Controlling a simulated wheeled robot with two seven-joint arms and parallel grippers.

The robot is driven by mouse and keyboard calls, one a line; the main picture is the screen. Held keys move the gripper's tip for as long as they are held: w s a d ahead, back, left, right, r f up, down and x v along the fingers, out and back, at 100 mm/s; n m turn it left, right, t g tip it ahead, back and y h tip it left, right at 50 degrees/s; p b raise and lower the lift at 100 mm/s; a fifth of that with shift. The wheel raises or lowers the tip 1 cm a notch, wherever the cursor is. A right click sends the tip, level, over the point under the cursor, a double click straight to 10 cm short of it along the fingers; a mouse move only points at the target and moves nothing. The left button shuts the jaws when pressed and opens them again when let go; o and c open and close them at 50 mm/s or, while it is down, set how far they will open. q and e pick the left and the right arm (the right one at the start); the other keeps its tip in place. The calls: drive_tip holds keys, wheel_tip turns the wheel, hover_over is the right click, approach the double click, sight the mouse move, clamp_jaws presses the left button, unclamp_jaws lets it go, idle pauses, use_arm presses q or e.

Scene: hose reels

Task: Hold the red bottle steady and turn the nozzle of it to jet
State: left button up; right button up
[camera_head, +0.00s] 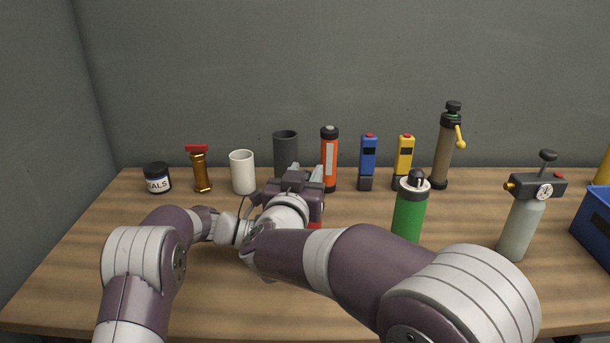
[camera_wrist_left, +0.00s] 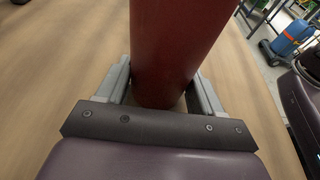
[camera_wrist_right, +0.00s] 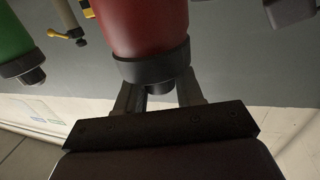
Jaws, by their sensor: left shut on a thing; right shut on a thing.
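The red bottle (camera_wrist_left: 170,45) stands between the fingers of my left gripper (camera_wrist_left: 162,92), which is shut on its body in the left wrist view. In the right wrist view the red bottle (camera_wrist_right: 150,25) ends in a black collar (camera_wrist_right: 153,70) with a dark nozzle (camera_wrist_right: 158,87). My right gripper (camera_wrist_right: 158,97) is shut around that nozzle end. In the head view my right gripper (camera_head: 305,175) and arm hide nearly all of the bottle; only a small red patch (camera_head: 315,226) shows. The left gripper is hidden there. The nozzle's setting cannot be read.
A green bottle (camera_head: 409,215) and a grey sprayer (camera_head: 520,225) stand to the right, beside a blue bin (camera_head: 597,222). A jar (camera_head: 157,178), white cup (camera_head: 242,172), dark cup (camera_head: 286,150) and orange cylinder (camera_head: 329,160) line the back. The front left table is clear.

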drive_tip(key=o, duration=1)
drive_tip(key=shift+c, duration=0.2)
drive_tip(key=v, duration=1.2)
use_arm(q)
drive_tip(key=o, duration=0.9)
drive_tip(key=shift+c, duration=0.2)
drive_tip(key=shift+a, duration=0.1)
